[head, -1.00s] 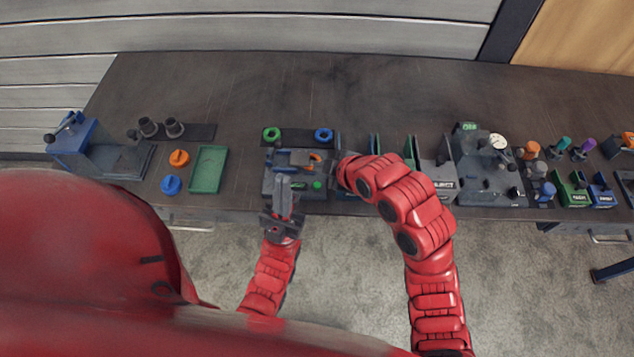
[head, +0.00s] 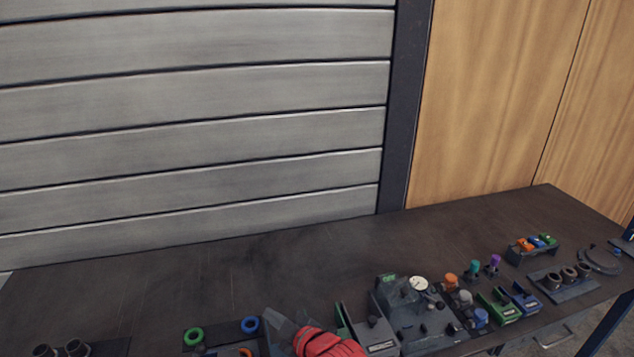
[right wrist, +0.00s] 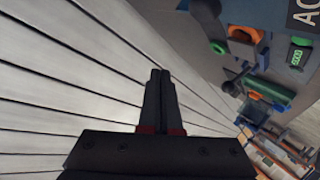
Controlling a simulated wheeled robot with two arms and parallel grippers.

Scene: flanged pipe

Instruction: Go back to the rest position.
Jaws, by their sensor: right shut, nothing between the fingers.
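My right gripper (head: 279,322) shows at the bottom edge of the head view, just left of its red wrist, over the front part of the bench (head: 200,275). In the right wrist view its two dark fingers (right wrist: 160,75) lie together, shut, with nothing between them. That view looks past the fingertips to the slatted wall, with bench items on the right. My left gripper is out of the head view, and the rest of both arms is hidden below the frame.
A green ring (head: 193,336) and a blue ring (head: 250,325) lie left of my right gripper. A dark fixture with a white dial (head: 418,284) and green (head: 497,308) and blue (head: 524,300) bins stand to the right. The back of the bench is clear.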

